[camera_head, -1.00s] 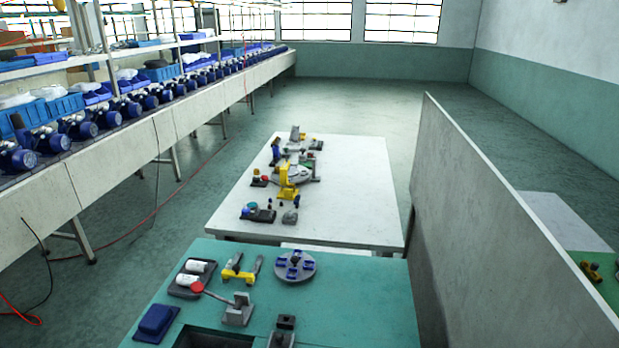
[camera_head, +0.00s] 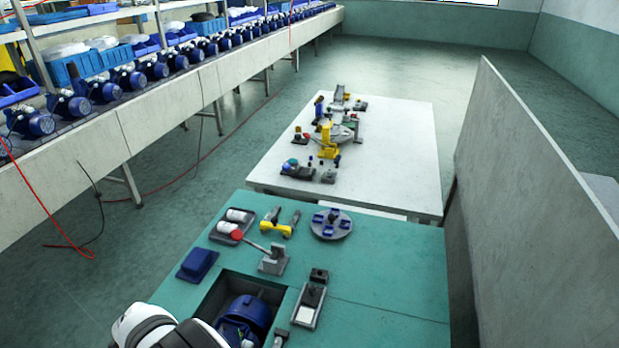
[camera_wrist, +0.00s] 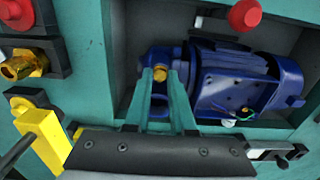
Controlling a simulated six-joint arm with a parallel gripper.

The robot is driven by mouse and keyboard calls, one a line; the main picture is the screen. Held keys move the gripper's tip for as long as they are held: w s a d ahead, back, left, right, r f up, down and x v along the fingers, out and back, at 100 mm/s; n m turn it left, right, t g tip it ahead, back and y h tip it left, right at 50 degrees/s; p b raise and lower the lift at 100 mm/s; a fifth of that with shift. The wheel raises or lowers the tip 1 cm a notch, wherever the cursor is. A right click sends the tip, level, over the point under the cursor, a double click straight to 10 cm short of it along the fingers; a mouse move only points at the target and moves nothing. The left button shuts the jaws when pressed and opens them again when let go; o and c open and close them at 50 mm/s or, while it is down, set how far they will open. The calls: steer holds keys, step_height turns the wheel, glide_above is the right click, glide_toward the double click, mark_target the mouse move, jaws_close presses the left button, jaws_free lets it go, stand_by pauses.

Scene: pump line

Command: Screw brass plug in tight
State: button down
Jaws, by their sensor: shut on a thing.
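In the wrist view, my gripper (camera_wrist: 160,74) has its two teal fingers shut on the brass plug (camera_wrist: 161,74). The plug is at the left end of the blue pump (camera_wrist: 235,80), over its narrow blue part. How deep it sits and its threads cannot be seen. The pump lies in a recess in the green bench and also shows in the head view (camera_head: 249,314), partly cut off by the lower edge. My gripper is not visible in the head view.
In the wrist view, another brass fitting (camera_wrist: 28,61) sits on a dark block at left, near a yellow tool (camera_wrist: 45,142). A red knob (camera_wrist: 245,14) is above the recess. In the head view, a red-knobbed lever clamp (camera_head: 272,259) and a round fixture (camera_head: 331,224) stand beyond the recess.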

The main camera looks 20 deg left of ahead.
steer(key=c, duration=1)
jaws_free()
steer(key=shift+o, duration=0.2)
steer(key=shift+r, duration=2.3)
step_height(320, 180, up, 2)
steer(key=n, duration=0.6)
steer(key=shift+n, duration=0.4)
step_height(320, 180, down, 7)
steer(key=shift+r, duration=0.2)
